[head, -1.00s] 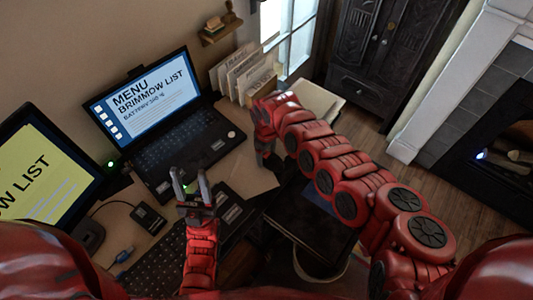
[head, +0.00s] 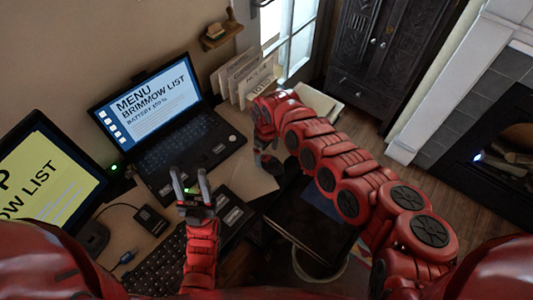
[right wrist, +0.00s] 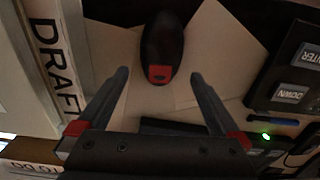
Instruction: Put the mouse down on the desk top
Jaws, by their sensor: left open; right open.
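The mouse (right wrist: 162,48), dark with a red patch at its near end, shows in the right wrist view over the pale desk top (head: 252,178). My right gripper (right wrist: 160,76) is open, with one finger on each side of the mouse's near end. A gap shows between the mouse and each finger. I cannot tell the exact height of the fingers above the desk. In the head view my right arm hides most of this spot. My left gripper (head: 190,180) is open and empty, above the front of the laptop and the keyboard.
A laptop (head: 185,140) stands open at the back, with a yellow screen (head: 50,175) to its left. A keyboard (head: 160,265) and a small black device (head: 150,220) lie in front. Upright files (head: 250,75) stand behind my right gripper. A dark cabinet (head: 375,50) is beyond.

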